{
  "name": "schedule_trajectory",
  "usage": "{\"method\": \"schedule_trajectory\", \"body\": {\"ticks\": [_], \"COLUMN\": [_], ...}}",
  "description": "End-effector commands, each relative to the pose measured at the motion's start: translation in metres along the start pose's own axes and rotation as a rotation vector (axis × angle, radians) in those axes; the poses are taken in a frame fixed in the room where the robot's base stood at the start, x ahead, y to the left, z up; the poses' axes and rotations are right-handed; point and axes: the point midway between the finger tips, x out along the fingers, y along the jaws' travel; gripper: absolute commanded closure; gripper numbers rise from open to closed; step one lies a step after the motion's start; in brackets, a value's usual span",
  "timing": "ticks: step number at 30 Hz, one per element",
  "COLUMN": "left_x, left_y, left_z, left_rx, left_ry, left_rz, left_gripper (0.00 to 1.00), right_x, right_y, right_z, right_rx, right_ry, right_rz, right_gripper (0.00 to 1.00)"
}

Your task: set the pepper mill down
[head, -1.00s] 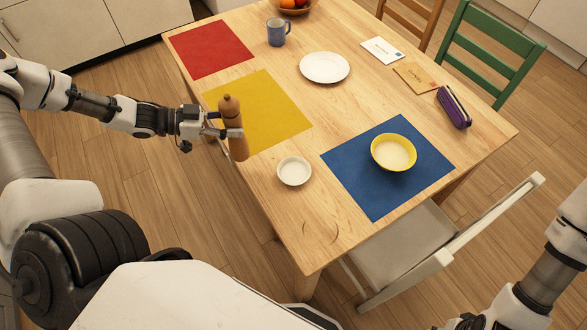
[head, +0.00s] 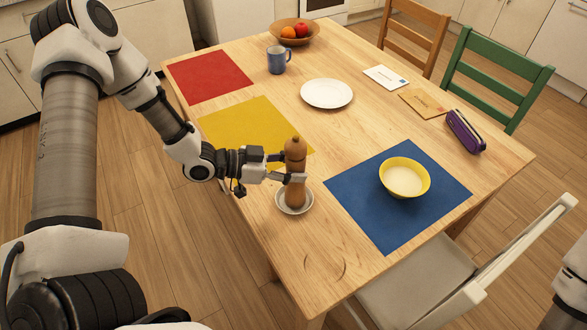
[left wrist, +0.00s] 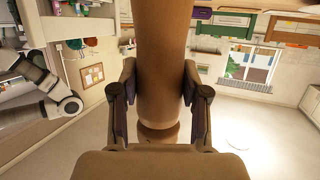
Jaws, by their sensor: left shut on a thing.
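The brown wooden pepper mill (head: 295,153) is upright in my left gripper (head: 292,178), whose fingers are shut around its body. In the head view its lower end overlaps the small white dish (head: 280,207) near the table's edge. I cannot tell whether its base touches the dish or hangs just above it. In the left wrist view the mill (left wrist: 163,45) fills the middle, between the two dark fingers of the gripper (left wrist: 159,95). My right gripper is out of view.
A yellow mat (head: 235,125) lies behind the mill, and a blue mat (head: 365,215) with a yellow bowl (head: 404,178) lies to its right. A white plate (head: 327,93), blue mug (head: 278,60) and red mat (head: 210,75) are farther back. Bare wood shows in front.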

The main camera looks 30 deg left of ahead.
Motion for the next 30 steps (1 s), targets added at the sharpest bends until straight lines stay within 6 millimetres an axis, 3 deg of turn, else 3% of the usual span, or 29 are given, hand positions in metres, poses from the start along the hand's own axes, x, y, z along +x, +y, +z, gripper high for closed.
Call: {"method": "schedule_trajectory", "body": {"ticks": [10,11,12,13,24,30], "left_x": [0.001,0.001,0.001,0.001,-0.001,-0.026], "left_y": [-0.001,-0.001,-0.001,-0.001,-0.001,-0.002], "left_z": [0.004,0.005,0.004,0.004,-0.003,-0.003], "left_rx": [0.001,0.001,0.001,0.001,0.001,-0.002], "left_ry": [0.003,0.002,0.002,0.002,0.002,0.007], "left_rz": [0.000,0.000,0.000,0.000,0.000,-0.006], "left_gripper": [1.00,0.51,0.37,0.30,0.30,0.30], "right_x": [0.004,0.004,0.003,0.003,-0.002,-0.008], "right_y": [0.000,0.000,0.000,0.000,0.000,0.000], "right_z": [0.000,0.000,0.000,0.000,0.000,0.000], "right_rx": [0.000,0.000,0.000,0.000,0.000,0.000], "right_ry": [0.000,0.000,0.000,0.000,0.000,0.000], "right_rz": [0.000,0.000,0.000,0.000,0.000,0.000], "right_gripper": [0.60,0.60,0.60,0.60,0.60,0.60]}}
